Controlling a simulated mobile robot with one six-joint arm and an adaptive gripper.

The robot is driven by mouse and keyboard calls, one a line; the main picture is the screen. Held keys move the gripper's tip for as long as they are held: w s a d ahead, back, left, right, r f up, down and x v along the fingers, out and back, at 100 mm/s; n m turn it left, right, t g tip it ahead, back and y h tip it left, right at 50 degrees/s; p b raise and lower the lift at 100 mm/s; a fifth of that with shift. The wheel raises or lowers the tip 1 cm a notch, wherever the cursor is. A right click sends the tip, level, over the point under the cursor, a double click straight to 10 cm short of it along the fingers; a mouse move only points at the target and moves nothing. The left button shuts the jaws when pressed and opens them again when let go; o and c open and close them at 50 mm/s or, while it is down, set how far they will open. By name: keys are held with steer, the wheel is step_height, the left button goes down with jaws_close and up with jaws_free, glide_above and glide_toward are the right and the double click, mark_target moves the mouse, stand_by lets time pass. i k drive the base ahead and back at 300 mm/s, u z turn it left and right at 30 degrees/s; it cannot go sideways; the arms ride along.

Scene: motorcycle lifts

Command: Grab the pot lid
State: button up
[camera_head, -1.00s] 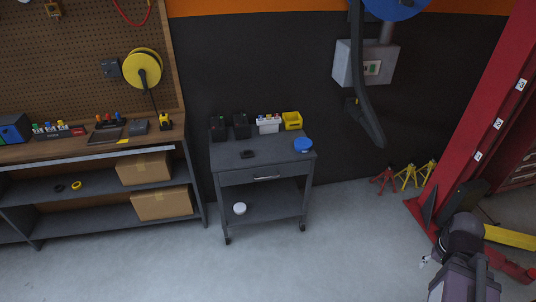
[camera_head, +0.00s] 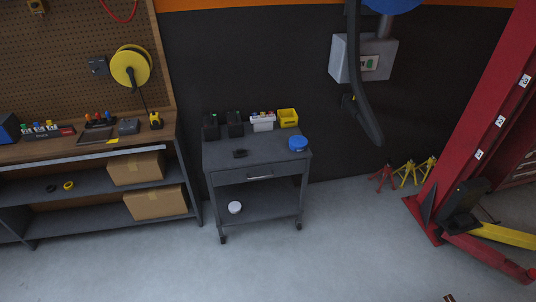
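No thing is clearly a pot lid at this size. A round blue object (camera_head: 298,144) sits on the right front of the grey cart's top (camera_head: 270,155). It is low and may be a lid or a small tub; I cannot tell. A small round white object (camera_head: 235,207) lies on the cart's lower shelf, towards the left. A small dark object (camera_head: 240,153) lies on the cart top. My gripper is not in view.
Black bins, a white bin and a yellow bin (camera_head: 288,118) line the cart's back edge. A workbench (camera_head: 60,150) stands left. A red lift post (camera_head: 485,120) and jack stands (camera_head: 405,173) are right. The floor in front (camera_head: 300,265) is clear.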

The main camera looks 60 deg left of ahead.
mark_target(240, 152)
steer(key=z, duration=1.1)
steer(key=k, duration=1.65)
steer(key=u, duration=3.4)
steer(key=i, duration=0.1)
steer(key=z, duration=1.85)
